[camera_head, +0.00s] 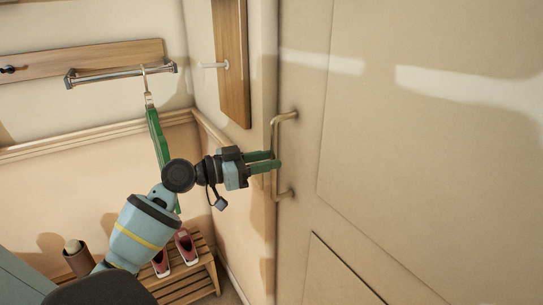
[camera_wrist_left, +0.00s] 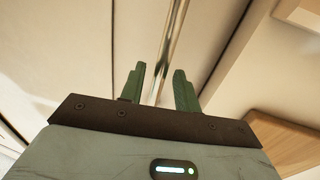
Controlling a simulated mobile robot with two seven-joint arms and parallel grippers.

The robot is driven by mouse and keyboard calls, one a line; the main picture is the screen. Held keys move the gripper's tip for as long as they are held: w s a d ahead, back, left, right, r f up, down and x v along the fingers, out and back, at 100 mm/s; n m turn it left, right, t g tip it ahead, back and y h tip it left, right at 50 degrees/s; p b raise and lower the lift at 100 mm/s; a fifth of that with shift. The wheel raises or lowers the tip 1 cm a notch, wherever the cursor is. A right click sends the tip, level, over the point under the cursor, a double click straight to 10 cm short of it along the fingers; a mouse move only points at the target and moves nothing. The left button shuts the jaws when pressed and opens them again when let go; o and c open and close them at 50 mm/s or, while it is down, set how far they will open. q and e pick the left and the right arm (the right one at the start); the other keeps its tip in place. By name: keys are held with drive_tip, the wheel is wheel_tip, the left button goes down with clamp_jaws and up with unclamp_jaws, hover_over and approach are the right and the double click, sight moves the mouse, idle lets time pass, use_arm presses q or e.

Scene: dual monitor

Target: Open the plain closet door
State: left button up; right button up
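The plain closet door (camera_head: 420,150) fills the right side of the head view and looks shut against its frame. Its metal bar handle (camera_head: 285,116) stands upright near the door's left edge. My left gripper (camera_head: 276,160) reaches the handle from the left at about its middle, and its green fingers overlap the bar in this view. In the left wrist view my left gripper (camera_wrist_left: 160,82) is open, with a clear gap between the fingers. The handle (camera_wrist_left: 171,40) runs down towards that gap. I cannot tell whether either finger touches it. My right gripper is not in view.
A wooden panel with a peg (camera_head: 232,65) hangs on the wall left of the door. A wall rail (camera_head: 120,73) carries a green hanging item (camera_head: 157,135). Below are a slatted bench (camera_head: 187,283) with pink shoes (camera_head: 186,247) and a brown container (camera_head: 79,262).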

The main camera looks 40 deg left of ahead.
use_arm(q)
drive_tip(key=shift+x, duration=1)
clamp_jaws()
